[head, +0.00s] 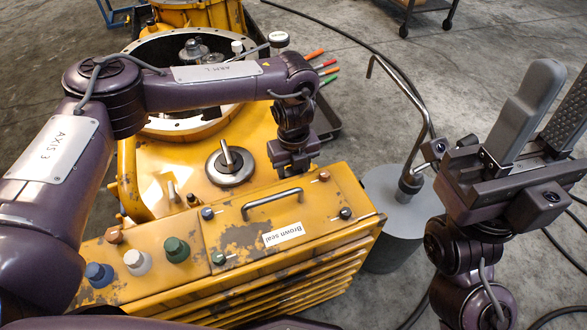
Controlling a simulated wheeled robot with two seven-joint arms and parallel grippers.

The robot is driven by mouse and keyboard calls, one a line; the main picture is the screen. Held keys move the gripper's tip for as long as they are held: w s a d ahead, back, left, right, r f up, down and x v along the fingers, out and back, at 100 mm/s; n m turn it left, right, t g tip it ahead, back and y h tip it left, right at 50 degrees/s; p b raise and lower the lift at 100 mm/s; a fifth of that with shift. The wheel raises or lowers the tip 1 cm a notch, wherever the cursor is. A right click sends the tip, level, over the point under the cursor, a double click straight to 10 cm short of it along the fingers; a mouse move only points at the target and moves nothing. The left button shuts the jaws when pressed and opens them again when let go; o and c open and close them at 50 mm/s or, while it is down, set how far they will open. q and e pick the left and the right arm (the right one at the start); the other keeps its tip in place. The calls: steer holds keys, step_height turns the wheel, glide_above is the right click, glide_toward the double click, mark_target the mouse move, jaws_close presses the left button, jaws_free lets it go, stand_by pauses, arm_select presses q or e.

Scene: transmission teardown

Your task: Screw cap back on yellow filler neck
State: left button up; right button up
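A grey metal disc with an upright stub (230,165) sits on top of the housing. No filler neck can be made out for sure. My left gripper (293,163) points down just right of that disc, behind the yellow box; its fingertips are not distinguishable. My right gripper (545,115) is raised at the right, its two fingers apart and nothing between them.
The ribbed yellow box (300,235) in front carries a metal handle (272,204), a "Brown seal" label and several coloured knobs. A grey drum (378,235) with a bent pipe (428,115) stands between the box and my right arm. Coloured-handled tools (327,70) lie behind.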

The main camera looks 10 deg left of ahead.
arm_select(q)
steer(key=m, duration=0.5)
steer(key=shift+m+p, duration=0.3)
steer(key=o, duration=1.4)
steer(key=shift+c, duration=0.2)
step_height(320, 180, up, 6)
steer(key=p, duration=0.5)
steer(key=shift+r, duration=0.1)
